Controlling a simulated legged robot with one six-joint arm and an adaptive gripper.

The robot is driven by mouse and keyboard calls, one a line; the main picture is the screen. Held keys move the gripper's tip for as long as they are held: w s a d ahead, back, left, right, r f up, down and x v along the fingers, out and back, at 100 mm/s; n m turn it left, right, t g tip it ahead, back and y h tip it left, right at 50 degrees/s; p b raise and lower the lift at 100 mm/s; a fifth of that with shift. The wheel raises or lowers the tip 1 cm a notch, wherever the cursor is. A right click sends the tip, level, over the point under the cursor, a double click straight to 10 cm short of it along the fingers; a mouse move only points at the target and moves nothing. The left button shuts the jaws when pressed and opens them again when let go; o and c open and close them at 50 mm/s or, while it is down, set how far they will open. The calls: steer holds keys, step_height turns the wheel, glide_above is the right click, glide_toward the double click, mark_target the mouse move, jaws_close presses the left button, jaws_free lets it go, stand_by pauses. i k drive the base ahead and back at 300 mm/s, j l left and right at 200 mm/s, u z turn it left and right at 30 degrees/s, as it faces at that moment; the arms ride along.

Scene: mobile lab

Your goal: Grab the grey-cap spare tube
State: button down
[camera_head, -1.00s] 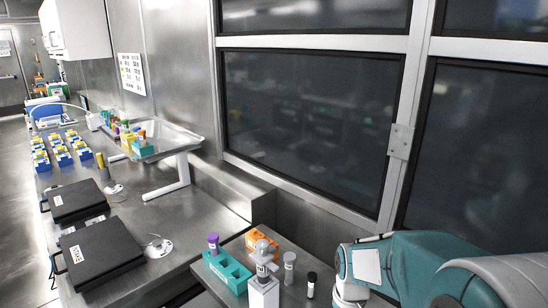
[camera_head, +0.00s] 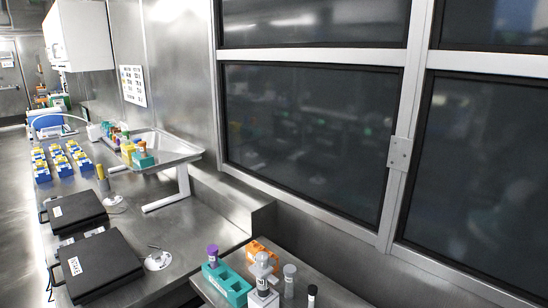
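A tube with a grey cap (camera_head: 289,279) stands upright on the small metal table at the bottom of the head view. Just left of it is a white fixture (camera_head: 262,283) with a grey, knobbed top and a label. Just right of it is a tube with a black cap (camera_head: 312,295), cut off near the bottom edge. My gripper and arm are not in view, so its state does not show.
A teal rack (camera_head: 228,284) holding a purple-cap tube (camera_head: 212,256) is left of the fixture. An orange rack (camera_head: 259,249) is behind it. Two black cases (camera_head: 97,264) lie on the long bench at left. A window wall rises behind.

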mark_target(289, 282)
steer(key=k, duration=0.65)
steer(key=j+z, duration=0.15)
steer(key=z, duration=1.25)
steer(key=j+z, duration=0.1)
steer(key=j, duration=2.65)
